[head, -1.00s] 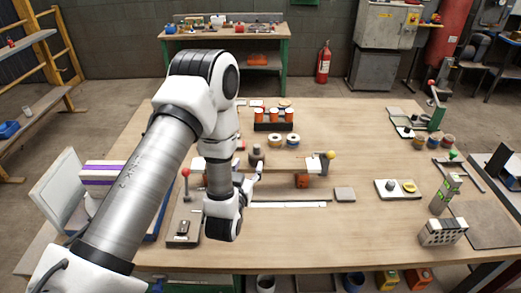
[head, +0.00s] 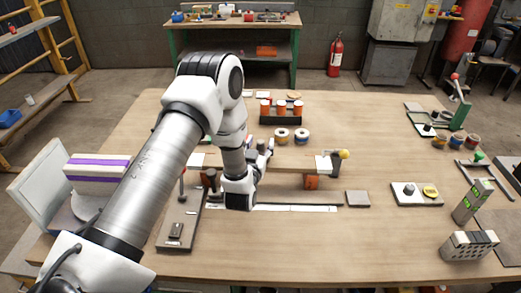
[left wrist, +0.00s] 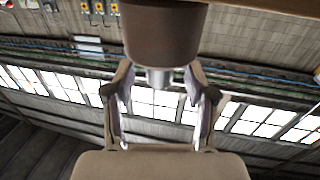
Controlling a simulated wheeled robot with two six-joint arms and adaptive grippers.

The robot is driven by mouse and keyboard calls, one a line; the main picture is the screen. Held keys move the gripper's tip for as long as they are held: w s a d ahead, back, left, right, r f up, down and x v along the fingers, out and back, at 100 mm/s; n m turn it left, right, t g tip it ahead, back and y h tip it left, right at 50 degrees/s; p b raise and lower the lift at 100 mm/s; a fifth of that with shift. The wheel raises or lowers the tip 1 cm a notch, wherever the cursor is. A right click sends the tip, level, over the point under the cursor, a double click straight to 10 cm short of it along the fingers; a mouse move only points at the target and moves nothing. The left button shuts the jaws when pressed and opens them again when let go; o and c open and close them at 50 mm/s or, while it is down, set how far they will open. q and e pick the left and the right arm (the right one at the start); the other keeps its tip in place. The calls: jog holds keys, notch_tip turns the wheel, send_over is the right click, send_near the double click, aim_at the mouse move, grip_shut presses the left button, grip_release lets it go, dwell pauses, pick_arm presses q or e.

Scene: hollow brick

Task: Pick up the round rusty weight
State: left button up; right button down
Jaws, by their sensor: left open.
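The round rusty weight (left wrist: 165,35) fills the top middle of the left wrist view as a dark brown cylinder with a narrower metallic knob. The picture is upside down, with the knob pointing down in it. My left gripper (left wrist: 160,88) is open, with one finger on each side of the knob and gaps visible. In the head view my left gripper (head: 262,152) reaches over the middle-left of the table, near the plank, and the weight is mostly hidden by it there. My right gripper is in neither view.
A plank (head: 285,163) with a yellow-knobbed clamp (head: 341,156) lies beside my gripper. Two spools (head: 291,135) and a dark rack of orange-capped jars (head: 281,116) stand behind. A red-knobbed lever fixture (head: 178,232) stands left. The front middle table is clear.

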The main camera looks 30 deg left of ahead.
pick_arm(q)
jog(key=shift+w+a+f, duration=0.2)
jog(key=shift+w, duration=0.25)
jog(key=shift+s+r, duration=0.1)
grip_shut()
jog(key=shift+r, duration=0.1)
jog(key=shift+r, duration=0.1)
